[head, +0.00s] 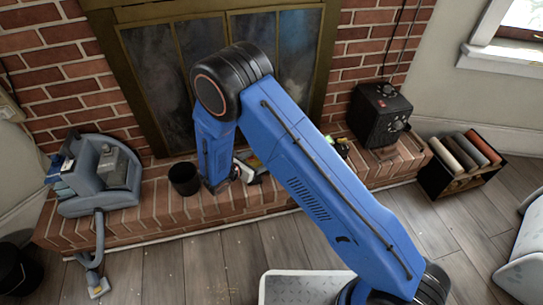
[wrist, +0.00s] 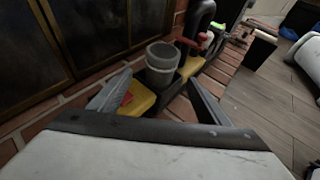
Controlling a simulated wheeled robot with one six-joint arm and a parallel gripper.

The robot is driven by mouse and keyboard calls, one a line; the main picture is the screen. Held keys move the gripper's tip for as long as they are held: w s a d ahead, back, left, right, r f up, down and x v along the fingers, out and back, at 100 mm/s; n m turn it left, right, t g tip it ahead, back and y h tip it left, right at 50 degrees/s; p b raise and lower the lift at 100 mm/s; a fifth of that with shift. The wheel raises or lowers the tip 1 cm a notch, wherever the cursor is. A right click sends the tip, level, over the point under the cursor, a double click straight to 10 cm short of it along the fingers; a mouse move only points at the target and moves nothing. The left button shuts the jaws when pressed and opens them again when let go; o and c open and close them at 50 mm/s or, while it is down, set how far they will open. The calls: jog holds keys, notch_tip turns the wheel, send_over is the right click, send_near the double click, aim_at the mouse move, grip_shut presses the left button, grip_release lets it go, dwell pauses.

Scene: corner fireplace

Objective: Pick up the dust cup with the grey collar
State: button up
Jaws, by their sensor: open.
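A cylindrical dust cup with a grey collar (wrist: 162,60) stands on the brick hearth in the wrist view. Its collar is the lighter band around the top, and its body is darker below. My gripper (wrist: 160,78) is open and empty, with one finger on each side of the view and the cup beyond and between the fingertips. A yellow part with a red piece (wrist: 138,98) lies close by the left finger. In the head view my arm covers most of this spot, and I cannot make out the cup there.
On the hearth in the head view are a dark bin (head: 184,179), a blue-grey vacuum cleaner (head: 103,175) at left and a black box-shaped heater (head: 380,115) at right. A rack of rolls (head: 462,162) stands on the floor. The wooden floor in front is partly clear.

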jog(key=shift+x, duration=3.35)
jog(key=c, duration=1.2)
